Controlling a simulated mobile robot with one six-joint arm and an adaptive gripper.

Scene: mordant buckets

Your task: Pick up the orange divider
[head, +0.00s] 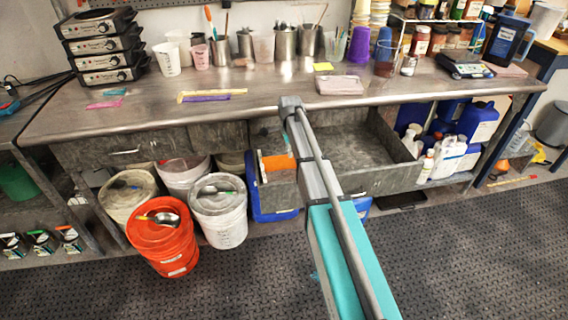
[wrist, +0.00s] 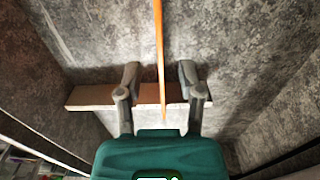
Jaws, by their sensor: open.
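The orange divider (head: 278,163) stands in the open grey drawer, partly hidden behind my arm in the head view. In the wrist view the divider (wrist: 159,50) shows edge-on as a thin upright orange strip. My gripper (wrist: 159,75) is open, with one finger on each side of the strip and a gap on both sides. The lower end of the strip runs down between the fingers toward the teal gripper body. In the head view my gripper is mostly hidden by the arm.
The open drawer (head: 390,181) has raised walls around the divider. A pale brown strip (wrist: 88,97) crosses behind the fingers in the wrist view. The metal worktop (head: 265,92) overhangs the drawer. An orange bucket (head: 163,240) and white buckets (head: 219,222) stand to the left.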

